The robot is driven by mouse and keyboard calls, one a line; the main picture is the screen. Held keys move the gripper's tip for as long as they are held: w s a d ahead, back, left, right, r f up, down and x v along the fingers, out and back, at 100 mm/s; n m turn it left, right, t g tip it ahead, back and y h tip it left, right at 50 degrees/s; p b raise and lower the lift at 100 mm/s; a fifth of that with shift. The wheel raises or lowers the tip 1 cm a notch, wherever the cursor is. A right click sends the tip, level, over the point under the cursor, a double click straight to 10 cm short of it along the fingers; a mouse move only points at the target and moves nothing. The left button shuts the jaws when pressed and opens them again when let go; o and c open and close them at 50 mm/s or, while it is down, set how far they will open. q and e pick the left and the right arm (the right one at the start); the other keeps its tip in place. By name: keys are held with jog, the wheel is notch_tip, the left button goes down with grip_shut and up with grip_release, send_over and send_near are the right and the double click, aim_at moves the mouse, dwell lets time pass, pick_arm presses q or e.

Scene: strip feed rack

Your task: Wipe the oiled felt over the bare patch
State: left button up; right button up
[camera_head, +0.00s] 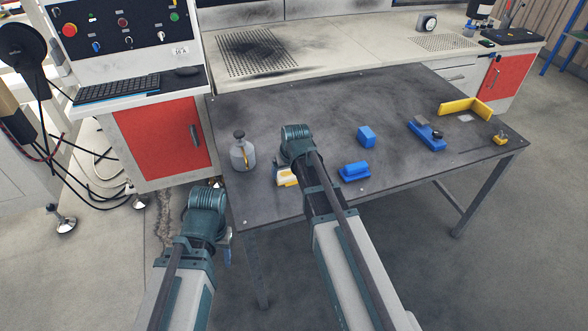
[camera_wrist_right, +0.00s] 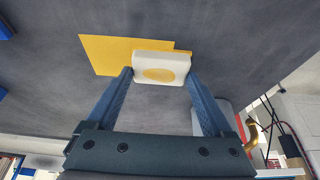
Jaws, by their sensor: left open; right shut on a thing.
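My right gripper (camera_wrist_right: 161,80) is shut on a white felt block (camera_wrist_right: 146,59) with a yellow oval stain on the face towards the camera. A flat yellow patch (camera_wrist_right: 103,54) lies on the dark table behind the felt, partly covered by it. Whether the felt touches it I cannot tell. In the head view, the felt (camera_head: 283,170) and the yellow patch (camera_head: 290,183) show at the table's near left part, partly hidden by my right arm. My left gripper (camera_head: 225,246) is open off the table's left edge, mostly hidden behind its wrist.
A grey can with a dark top (camera_head: 243,156) stands left of the felt. Blue blocks (camera_head: 366,136) (camera_head: 354,172) and a blue holder (camera_head: 427,135) lie to the right. A yellow angle piece (camera_head: 466,105) stands at the far right. The table's back middle is clear.

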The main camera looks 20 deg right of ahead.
jog(key=shift+a, duration=0.15)
dwell(0.3)
notch_tip(320, 180, up, 5)
jog(key=p, duration=0.5)
jog(key=shift+r, duration=0.1)
